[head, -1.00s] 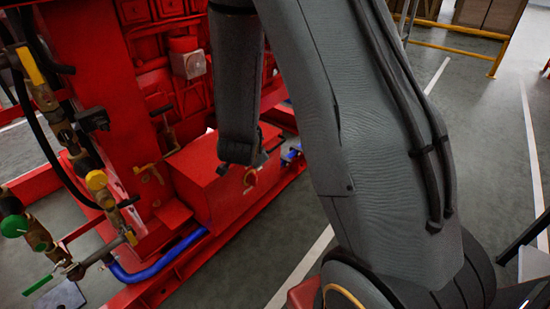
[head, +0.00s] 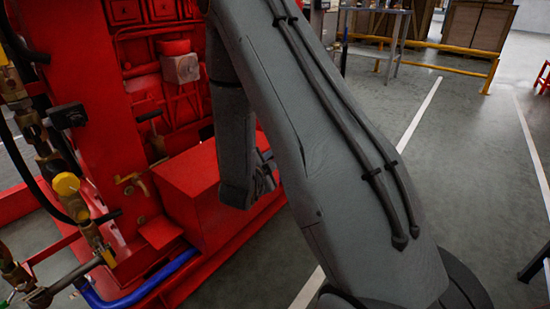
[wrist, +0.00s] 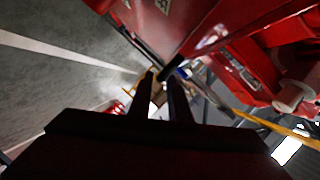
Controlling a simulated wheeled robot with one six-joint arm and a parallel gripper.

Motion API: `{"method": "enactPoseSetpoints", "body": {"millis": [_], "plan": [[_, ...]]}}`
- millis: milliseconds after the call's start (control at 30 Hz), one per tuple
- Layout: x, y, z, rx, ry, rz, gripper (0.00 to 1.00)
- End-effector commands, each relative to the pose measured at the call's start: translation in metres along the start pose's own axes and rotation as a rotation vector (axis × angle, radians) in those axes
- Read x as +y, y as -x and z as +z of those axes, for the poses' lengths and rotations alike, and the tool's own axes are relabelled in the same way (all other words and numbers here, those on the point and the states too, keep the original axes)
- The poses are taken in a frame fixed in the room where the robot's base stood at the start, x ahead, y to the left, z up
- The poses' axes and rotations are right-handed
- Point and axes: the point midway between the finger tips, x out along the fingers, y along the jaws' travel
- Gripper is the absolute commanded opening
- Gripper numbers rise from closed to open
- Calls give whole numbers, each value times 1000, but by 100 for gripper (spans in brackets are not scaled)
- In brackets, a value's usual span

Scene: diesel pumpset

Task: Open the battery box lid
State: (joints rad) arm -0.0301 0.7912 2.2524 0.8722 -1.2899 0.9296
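The battery box appears to be the plain red box (head: 203,200) low on the red pumpset in the head view. Its flat top looks closed, and no raised lid shows. My arm's wrist end hangs at the right side of this box and hides part of it. My gripper's fingers are not clear in the head view. In the wrist view my gripper (wrist: 161,76) shows two dark fingers with a narrow gap and nothing seen between them. A red surface with pale labels lies just beyond the fingertips at the top; I cannot tell if it is the box.
A blue pipe (head: 140,285) runs along the frame in front of the box. Brass valves with a yellow cap (head: 66,184) stand at the left. Grey floor is open at the right, with a yellow rail (head: 425,60) behind.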

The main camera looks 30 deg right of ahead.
Motion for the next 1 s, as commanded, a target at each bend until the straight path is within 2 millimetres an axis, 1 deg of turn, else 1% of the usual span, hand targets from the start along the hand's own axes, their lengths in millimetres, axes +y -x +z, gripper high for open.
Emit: {"method": "enactPoseSetpoints", "body": {"millis": [33, 100, 200, 300, 600, 667, 700, 1000], "plan": [[2, -10, -1, 4, -3, 2, 17], [2, -19, 0, 3, -3, 2, 17], [2, -29, -1, 3, -1, 2, 17], [1, -34, 0, 1, -1, 1, 17], [0, -36, 0, -1, 0, 1, 17], [0, -36, 0, -1, 0, 1, 7], [0, -36, 0, -1, 0, 1, 0], [0, -35, -1, -1, 2, 2, 0]]}}
